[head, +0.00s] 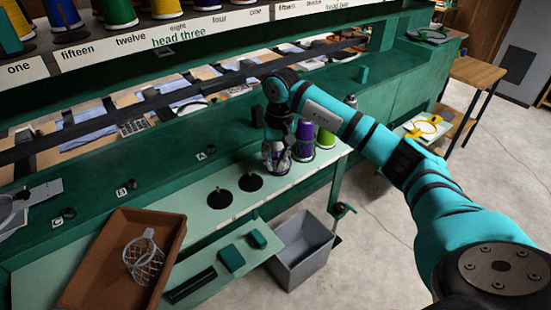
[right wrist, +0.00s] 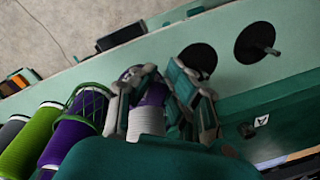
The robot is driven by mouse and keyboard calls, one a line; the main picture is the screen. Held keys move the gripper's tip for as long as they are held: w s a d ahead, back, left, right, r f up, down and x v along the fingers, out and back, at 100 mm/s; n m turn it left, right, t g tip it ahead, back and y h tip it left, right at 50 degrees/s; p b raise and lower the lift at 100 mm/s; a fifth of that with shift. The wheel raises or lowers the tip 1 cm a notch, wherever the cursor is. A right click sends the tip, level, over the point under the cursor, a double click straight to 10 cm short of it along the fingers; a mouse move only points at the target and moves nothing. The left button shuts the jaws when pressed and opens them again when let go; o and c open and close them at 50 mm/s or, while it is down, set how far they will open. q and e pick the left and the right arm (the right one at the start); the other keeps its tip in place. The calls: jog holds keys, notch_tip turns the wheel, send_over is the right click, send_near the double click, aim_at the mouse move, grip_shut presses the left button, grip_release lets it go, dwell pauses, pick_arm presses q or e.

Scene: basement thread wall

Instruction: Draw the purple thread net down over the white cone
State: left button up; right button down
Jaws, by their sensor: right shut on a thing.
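The white cone (right wrist: 146,122) stands upright on the green bench, at the left end of a row of cones. My right gripper (right wrist: 158,98) is shut on the net at the cone, a finger on either side. In the head view the gripper (head: 278,140) hides most of the cone (head: 275,158). The net's far side is hidden. My left gripper is not in view.
A purple cone (head: 304,141) with a green net (right wrist: 90,103) on it and a green cone (head: 325,138) stand close beside. Two black spindle discs (head: 220,198) are empty. A brown tray (head: 73,292) holds a pale net (head: 144,262). A grey bin (head: 301,248) stands below.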

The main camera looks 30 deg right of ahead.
jog(key=shift+f, duration=0.2)
jog(key=shift+f+b, duration=0.25)
jog(key=shift+b, duration=0.1)
jog(key=c, duration=1.3)
grip_release()
jog(key=shift+r, duration=0.15)
